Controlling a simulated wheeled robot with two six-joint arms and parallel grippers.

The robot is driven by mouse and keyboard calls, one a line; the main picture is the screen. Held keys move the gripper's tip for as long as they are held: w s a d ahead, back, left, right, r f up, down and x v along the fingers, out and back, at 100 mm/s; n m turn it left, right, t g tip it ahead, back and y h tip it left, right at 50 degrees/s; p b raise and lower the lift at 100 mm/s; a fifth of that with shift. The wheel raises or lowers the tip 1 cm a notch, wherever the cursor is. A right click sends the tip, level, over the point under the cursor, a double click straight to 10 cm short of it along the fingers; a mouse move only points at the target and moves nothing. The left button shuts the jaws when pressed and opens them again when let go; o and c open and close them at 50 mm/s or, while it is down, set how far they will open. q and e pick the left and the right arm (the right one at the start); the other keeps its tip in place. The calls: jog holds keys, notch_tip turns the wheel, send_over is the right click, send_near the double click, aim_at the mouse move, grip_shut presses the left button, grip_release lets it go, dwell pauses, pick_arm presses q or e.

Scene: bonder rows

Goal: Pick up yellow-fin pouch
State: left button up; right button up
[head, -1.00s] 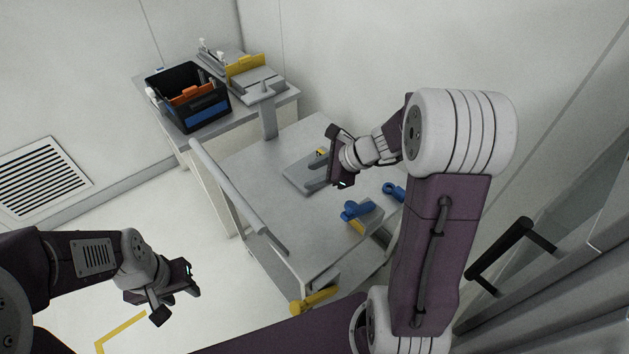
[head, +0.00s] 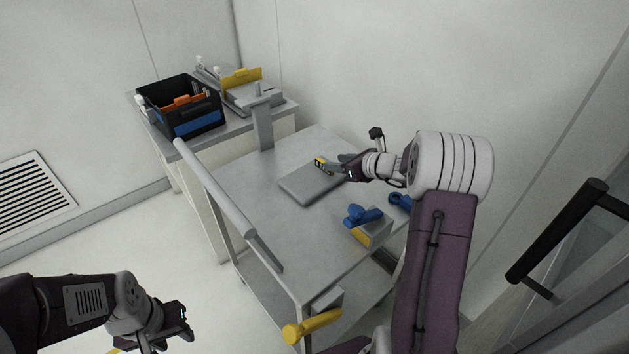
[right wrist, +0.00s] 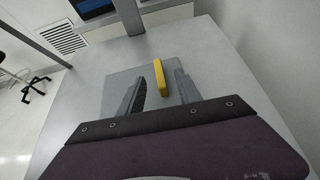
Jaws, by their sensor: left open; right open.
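The yellow-fin pouch (head: 305,189) is a flat grey slab lying on the cart top, with a yellow fin (head: 320,164) at its far edge. My right gripper (head: 343,166) is open just beside the fin, over the pouch's far right side. In the right wrist view the pouch (right wrist: 117,88) lies beyond the fingers, and the yellow fin (right wrist: 158,78) shows between the two open fingers (right wrist: 161,76). I cannot tell whether they touch it. My left gripper (head: 180,322) is open and empty at the lower left, away from the cart.
The grey cart (head: 262,204) has a rail handle on its left. A blue-handled item (head: 362,215) sits to the right of the pouch. A side table holds a black bin (head: 180,104) and a yellow-plated fixture (head: 240,76). A wall stands close behind the cart.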

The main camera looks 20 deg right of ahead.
aim_at(323, 160)
jog(key=x, duration=0.4)
jog(key=shift+s+a+f+b, duration=0.1)
jog(key=shift+f+b, duration=0.2)
jog(key=shift+f, duration=0.05)
pick_arm(q)
jog(key=shift+f, duration=0.6)
pick_arm(e)
jog(key=shift+r, duration=0.1)
grip_shut()
jog(key=shift+r, duration=0.15)
jog(key=shift+r+p, duration=0.3)
jog(key=r+p, duration=0.1)
jog(key=r, duration=0.1)
jog(key=r+p, duration=0.1)
jog(key=r, duration=0.1)
jog(key=shift+s+a, duration=0.1)
jog(key=shift+s, duration=0.1)
pick_arm(q)
notch_tip(323, 160, up, 4)
jog(key=shift+f+p, duration=0.1)
jog(key=shift+p, duration=0.5)
pick_arm(e)
jog(key=s+a+r, duration=0.6)
jog(key=s, duration=0.3)
jog(key=shift+s+a, duration=0.15)
jog(key=shift+a, duration=0.05)
